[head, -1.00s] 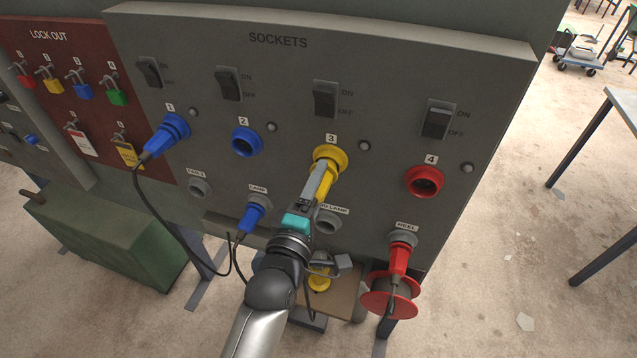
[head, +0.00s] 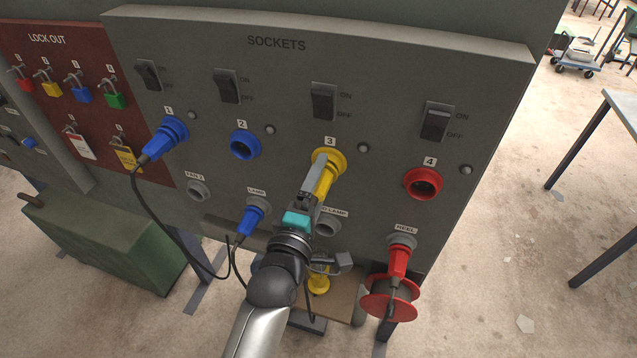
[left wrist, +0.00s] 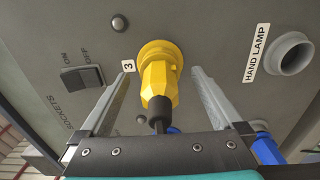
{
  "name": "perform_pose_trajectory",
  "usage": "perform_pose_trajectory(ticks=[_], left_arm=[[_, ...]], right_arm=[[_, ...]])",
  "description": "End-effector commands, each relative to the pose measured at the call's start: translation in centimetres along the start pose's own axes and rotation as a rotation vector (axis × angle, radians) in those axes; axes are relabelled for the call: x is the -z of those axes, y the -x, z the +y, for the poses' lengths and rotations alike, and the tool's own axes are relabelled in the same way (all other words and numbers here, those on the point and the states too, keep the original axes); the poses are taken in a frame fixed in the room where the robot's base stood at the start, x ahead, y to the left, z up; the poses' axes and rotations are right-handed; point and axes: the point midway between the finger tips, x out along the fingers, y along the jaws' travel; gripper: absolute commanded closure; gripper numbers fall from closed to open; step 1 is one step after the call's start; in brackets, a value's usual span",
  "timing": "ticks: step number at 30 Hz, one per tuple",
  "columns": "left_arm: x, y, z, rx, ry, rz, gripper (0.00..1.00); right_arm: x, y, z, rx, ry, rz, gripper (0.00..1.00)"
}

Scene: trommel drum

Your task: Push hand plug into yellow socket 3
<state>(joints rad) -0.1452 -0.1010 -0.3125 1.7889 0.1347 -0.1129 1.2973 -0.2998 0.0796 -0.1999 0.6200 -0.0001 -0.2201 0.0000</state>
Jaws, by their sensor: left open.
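The yellow hand plug (head: 325,181) sits at yellow socket 3 (head: 338,156) on the grey panel, its front inside the socket's ring. In the left wrist view the plug (left wrist: 159,84) points straight into the socket (left wrist: 158,50), with its black cable end toward me. How deep it sits I cannot tell. My left gripper (head: 320,172) is open, with its fingers on either side of the plug. In the left wrist view gaps show between the left gripper's fingers (left wrist: 160,78) and the plug. My right gripper is not in view.
Blue plugs fill socket 1 (head: 168,136) and the lamp socket (head: 252,217). Blue socket 2 (head: 245,144), red socket 4 (head: 423,183) and the hand lamp socket (left wrist: 291,54) are empty. A red plug (head: 397,262) hangs from the reel socket. Switches line the panel above.

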Motion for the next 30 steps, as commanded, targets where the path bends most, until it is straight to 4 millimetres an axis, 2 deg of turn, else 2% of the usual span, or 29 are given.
perform_pose_trajectory(ticks=[4, 8, 24, 30], left_arm=[[0.0, 0.4, -0.1, 0.003, 0.0, 0.0, 0.0], [0.0, 1.6, -0.2, 0.003, -0.001, 0.0, 0.0], [-0.1, 10.9, -0.2, 0.003, 0.0, -0.001, 0.0], [0.0, 13.6, -0.1, 0.002, -0.001, -0.001, 0.0]], right_arm=[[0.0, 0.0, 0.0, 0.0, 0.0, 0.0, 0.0], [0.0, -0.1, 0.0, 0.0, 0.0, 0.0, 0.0], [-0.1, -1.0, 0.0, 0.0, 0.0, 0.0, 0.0], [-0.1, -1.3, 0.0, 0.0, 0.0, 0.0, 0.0]])
